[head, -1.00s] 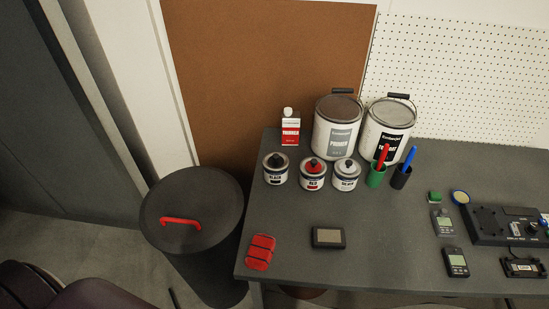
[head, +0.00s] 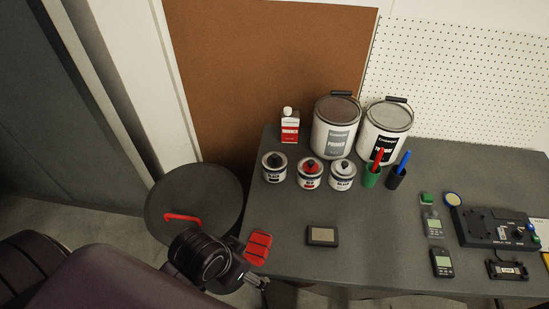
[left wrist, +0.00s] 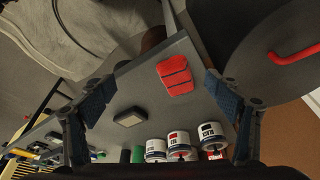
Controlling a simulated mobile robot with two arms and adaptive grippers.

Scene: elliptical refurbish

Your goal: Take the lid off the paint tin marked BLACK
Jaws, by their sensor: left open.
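The paint tin marked BLACK (head: 274,174) stands upright on the left part of the grey table, with its dark knobbed lid (head: 275,160) seated on top. It appears to be the tin at the right end of the row in the left wrist view (left wrist: 210,131). My left gripper (head: 260,281) is near the table's front left corner, in front of the tin and well apart from it. In the left wrist view its two fingers (left wrist: 157,82) are spread wide with nothing held between them. My right gripper is not in view.
A red-lidded tin (head: 310,174) and a pale-lidded tin (head: 342,176) stand right of the black one. Behind are a thinner bottle (head: 290,130) and two large cans (head: 336,128). A red block (head: 257,248) lies near my gripper. The table's front middle is fairly clear.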

